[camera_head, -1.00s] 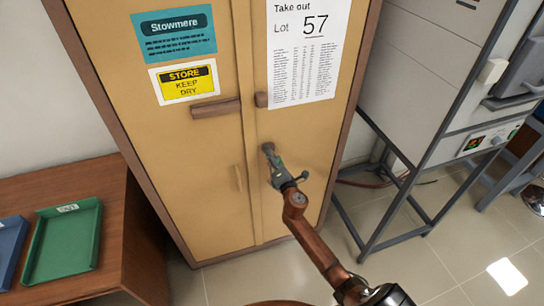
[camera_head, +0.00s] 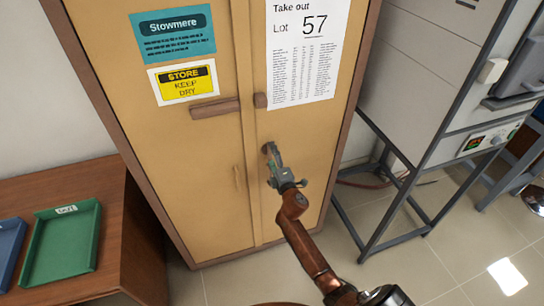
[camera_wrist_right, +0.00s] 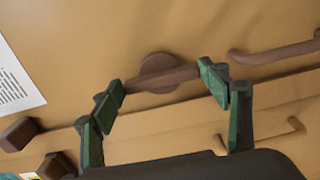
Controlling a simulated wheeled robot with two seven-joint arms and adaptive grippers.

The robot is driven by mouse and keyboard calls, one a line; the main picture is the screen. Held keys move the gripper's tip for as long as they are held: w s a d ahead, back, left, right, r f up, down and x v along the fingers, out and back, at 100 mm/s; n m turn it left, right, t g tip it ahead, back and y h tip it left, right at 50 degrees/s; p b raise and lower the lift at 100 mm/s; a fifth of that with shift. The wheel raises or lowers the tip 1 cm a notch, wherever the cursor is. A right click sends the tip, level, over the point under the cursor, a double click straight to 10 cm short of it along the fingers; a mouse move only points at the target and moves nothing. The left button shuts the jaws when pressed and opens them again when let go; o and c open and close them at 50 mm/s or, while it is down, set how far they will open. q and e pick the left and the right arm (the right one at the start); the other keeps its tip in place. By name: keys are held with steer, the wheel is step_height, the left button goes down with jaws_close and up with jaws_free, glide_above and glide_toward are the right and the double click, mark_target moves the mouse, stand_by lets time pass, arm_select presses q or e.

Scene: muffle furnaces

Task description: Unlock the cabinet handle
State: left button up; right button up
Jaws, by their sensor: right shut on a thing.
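The tan cabinet (camera_head: 200,170) with brown edges stands in front of me, its two doors meeting at a vertical seam. The small brown handle (camera_wrist_right: 162,78) has a round base and a short bar, on the right door beside the seam. My right gripper (camera_wrist_right: 163,81) is shut on the handle, a green-padded finger at each end of the bar. In the head view my right gripper (camera_head: 272,158) largely covers the handle. Both doors look closed. My left gripper is not in view.
A wooden bar (camera_head: 215,108) and a small block (camera_head: 260,100) sit above the handle. Slim pulls (camera_wrist_right: 275,52) are on the doors. A green tray (camera_head: 62,245) lies on a wooden table at left. A grey furnace on a metal frame (camera_head: 400,190) stands close at right.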

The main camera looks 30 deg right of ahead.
stand_by(0.3)
steer(key=o, duration=1.2)
steer(key=shift+c, duration=0.2)
steer(key=v, duration=1.2)
steer(key=shift+f, duration=0.15)
